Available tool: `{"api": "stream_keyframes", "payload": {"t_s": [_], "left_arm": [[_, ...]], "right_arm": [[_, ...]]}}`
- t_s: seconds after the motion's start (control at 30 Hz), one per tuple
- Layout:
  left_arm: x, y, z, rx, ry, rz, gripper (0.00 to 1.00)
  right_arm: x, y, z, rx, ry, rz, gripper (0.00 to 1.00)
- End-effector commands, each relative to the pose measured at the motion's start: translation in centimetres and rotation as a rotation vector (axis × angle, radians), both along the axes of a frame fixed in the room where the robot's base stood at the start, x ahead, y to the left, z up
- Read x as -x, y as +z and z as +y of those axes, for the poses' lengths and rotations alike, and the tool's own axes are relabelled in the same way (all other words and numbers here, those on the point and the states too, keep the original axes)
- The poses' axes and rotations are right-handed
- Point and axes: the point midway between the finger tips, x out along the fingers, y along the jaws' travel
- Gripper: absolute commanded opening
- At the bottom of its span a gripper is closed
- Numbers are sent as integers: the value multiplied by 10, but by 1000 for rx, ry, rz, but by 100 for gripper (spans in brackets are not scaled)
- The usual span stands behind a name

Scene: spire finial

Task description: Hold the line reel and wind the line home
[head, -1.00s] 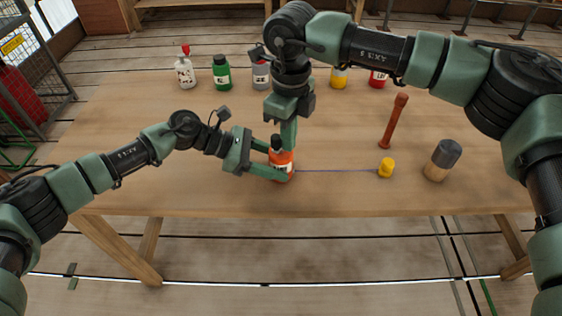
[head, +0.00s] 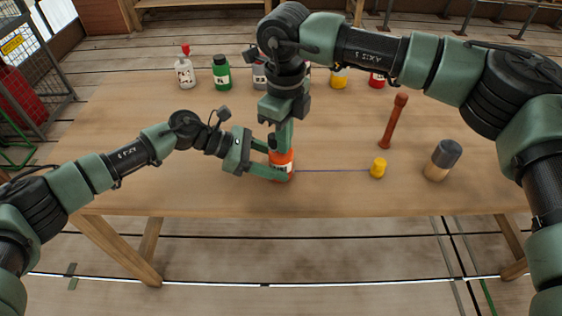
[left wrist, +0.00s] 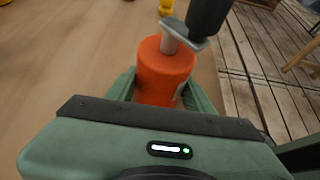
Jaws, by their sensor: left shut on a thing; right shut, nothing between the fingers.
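The orange line reel (head: 281,160) stands upright on the wooden table. My left gripper (head: 275,164) is shut on its sides. In the left wrist view the reel (left wrist: 165,68) has a grey crank (left wrist: 182,38) on top with a dark knob (left wrist: 208,16). A thin blue line (head: 330,171) runs right from the reel along the table to a small yellow end piece (head: 378,168). My right gripper (head: 283,148) points down at the top of the reel, shut and empty; it hides the crank in the head view. Whether it touches the crank, I cannot tell.
A red-brown peg (head: 394,121) and a grey-topped wooden cylinder (head: 443,160) stand to the right, beyond the yellow piece. Bottles line the back, including a white one (head: 185,71) and a green one (head: 221,72). The table front left is clear.

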Motion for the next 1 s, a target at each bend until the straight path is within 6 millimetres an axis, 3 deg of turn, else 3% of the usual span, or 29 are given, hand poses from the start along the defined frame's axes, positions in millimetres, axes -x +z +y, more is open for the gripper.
{"api": "stream_keyframes", "payload": {"t_s": [1.0], "left_arm": [[0,0,-1,1,-1,0,29]], "right_arm": [[1,0,11,-2,0,0,0]]}}
